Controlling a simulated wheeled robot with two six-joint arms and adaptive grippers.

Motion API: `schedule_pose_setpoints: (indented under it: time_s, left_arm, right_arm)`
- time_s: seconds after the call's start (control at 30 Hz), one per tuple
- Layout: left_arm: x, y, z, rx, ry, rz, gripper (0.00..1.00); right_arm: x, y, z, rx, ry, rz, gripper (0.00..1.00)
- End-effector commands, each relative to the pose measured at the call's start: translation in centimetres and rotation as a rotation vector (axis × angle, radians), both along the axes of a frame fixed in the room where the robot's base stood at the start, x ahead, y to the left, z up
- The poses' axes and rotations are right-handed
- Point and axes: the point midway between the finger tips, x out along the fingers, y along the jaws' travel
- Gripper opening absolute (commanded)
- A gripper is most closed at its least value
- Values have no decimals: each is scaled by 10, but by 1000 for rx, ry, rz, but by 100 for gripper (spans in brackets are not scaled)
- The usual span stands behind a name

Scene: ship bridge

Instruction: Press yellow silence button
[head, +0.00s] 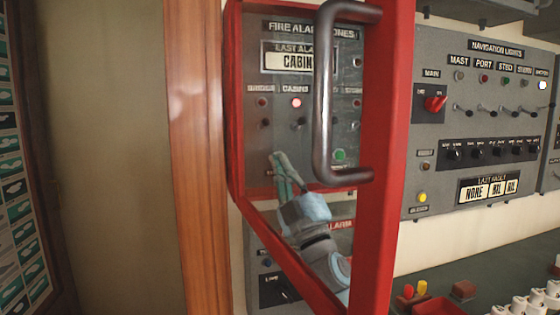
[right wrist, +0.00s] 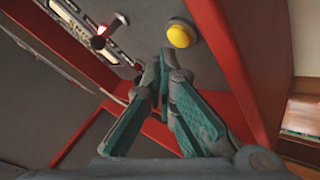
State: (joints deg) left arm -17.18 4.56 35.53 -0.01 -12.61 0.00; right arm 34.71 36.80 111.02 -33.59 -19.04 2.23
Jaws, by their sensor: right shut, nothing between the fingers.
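In the right wrist view, the yellow button (right wrist: 180,36) is a round dome on a grey panel inside a red frame. In the head view, this grey fire alarm panel (head: 318,108) has a lit red lamp under CABINS, and no yellow button shows on it; my right gripper may hide it. My right gripper (head: 275,157) is at the panel's lower left, shut and empty. In the right wrist view its fingertips (right wrist: 170,60) appear just below the button; whether they touch it cannot be told. My left gripper is not in view.
An open red door frame (head: 388,150) with a dark handle (head: 323,95) stands in front of my right arm. To the right, the navigation lights panel (head: 430,150) bears another yellow button (head: 421,197). A wooden post (head: 200,150) stands left of the alarm panel.

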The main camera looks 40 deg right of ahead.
Motion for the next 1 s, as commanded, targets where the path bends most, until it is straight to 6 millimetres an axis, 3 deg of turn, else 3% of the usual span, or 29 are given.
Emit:
schedule_pose_setpoints:
  time_s: [0.27,0.7,1.0]
  left_arm:
    - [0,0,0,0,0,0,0]
    - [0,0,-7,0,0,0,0]
    - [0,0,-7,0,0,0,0]
  right_arm:
    - [-2,1,0,-1,0,-1,0]
    - [-41,14,-1,-3,0,-1,0]
    - [-47,16,0,0,0,-1,0]
